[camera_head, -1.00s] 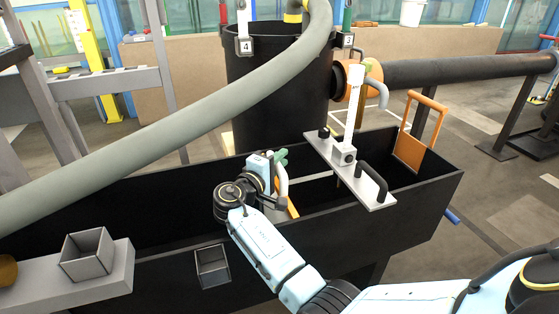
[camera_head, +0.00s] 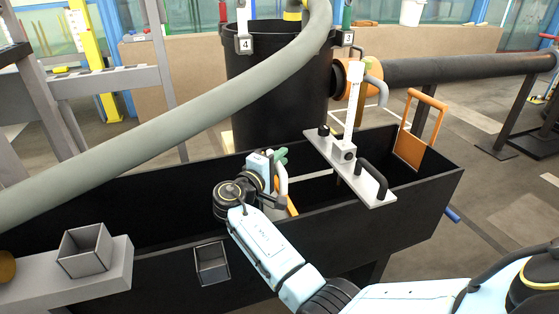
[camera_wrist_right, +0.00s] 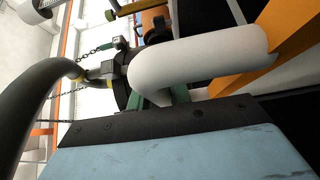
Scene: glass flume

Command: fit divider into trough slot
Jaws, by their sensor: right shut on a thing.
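The black trough (camera_head: 400,222) runs across the head view. My right gripper (camera_head: 280,158), with green fingers, is over its near wall, left of the silver cross plate. It is shut on the pale curved handle (camera_head: 282,181) of an orange divider (camera_head: 292,206). Only a small strip of the divider shows in the head view, inside the trough; its lower part is hidden by the near wall. In the right wrist view the handle (camera_wrist_right: 200,58) crosses the green fingers (camera_wrist_right: 180,95), with the orange panel (camera_wrist_right: 292,35) beside it. I cannot make out the slot. My left gripper is not in view.
The silver cross plate (camera_head: 376,187) spans the trough, with a black handle and upright post. An orange framed panel (camera_head: 409,148) stands near the trough's right end. A black tank (camera_head: 280,110) stands behind, and a thick grey hose (camera_head: 150,132) crosses the left side.

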